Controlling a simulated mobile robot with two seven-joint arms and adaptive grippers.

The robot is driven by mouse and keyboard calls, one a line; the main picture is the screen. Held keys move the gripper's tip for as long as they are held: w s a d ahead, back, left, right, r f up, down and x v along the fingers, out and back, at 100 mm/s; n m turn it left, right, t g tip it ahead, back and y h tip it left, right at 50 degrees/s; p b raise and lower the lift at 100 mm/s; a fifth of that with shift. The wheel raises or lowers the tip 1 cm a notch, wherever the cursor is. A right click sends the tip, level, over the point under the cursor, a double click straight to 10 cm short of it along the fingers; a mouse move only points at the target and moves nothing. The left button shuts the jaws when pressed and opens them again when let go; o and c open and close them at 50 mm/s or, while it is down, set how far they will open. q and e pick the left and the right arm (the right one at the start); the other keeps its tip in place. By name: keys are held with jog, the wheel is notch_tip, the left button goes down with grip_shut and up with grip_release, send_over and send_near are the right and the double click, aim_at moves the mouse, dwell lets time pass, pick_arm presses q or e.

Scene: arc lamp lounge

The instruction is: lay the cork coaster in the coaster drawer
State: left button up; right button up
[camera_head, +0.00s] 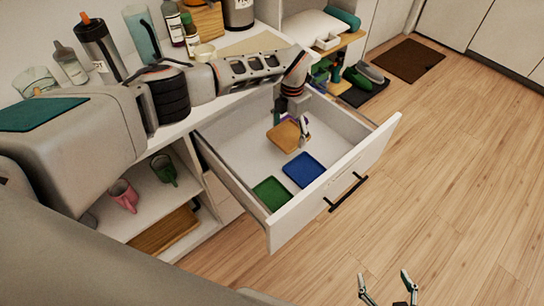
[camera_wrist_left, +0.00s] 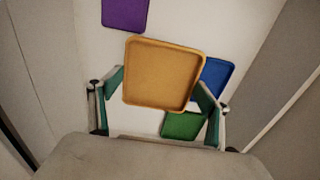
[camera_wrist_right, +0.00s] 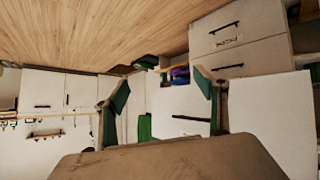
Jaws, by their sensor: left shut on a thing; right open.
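The cork coaster (camera_head: 283,137) is a tan square with a raised rim; it also shows in the left wrist view (camera_wrist_left: 163,75). My left gripper (camera_head: 297,122) is shut on it and holds it tilted above the floor of the open coaster drawer (camera_head: 362,166). Inside the drawer lie a green coaster (camera_head: 271,194), a blue coaster (camera_head: 303,170) and a purple coaster (camera_wrist_left: 125,13). The purple one is mostly hidden behind the gripper in the head view. My right gripper (camera_head: 387,287) is open and empty, out over the wooden floor.
A white counter above the drawer carries bottles, a tumbler (camera_head: 98,46) and a wooden box (camera_head: 204,20). A pink mug (camera_head: 123,195) and a green mug (camera_head: 163,170) stand on the shelf left of the drawer.

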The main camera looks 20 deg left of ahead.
aim_at(272, 139)
pick_arm(q)
jog(key=s+a+p, duration=0.1)
jog(key=s+a, duration=0.1)
jog(key=s+a+r+p, duration=0.1)
jog(key=s+a, duration=0.1)
jog(key=shift+a, duration=0.2)
jog(key=s+a+f, duration=0.1)
jog(key=s+a, duration=0.1)
jog(key=s+a+f+p, duration=0.1)
jog(key=s+a, duration=0.2)
jog(key=s+a+f+p, duration=0.1)
jog(key=s+a, duration=0.2)
jog(key=shift+s+a+f, duration=0.1)
jog(key=shift+f, duration=0.7)
notch_tip(272, 139, down, 3)
jog(key=shift+b, duration=0.35)
jog(key=shift+f, duration=0.2)
pick_arm(e)
jog(key=r, duration=0.1)
jog(key=a+r, duration=0.1)
jog(key=shift+s+r, duration=0.15)
jog(key=shift+r, duration=0.25)
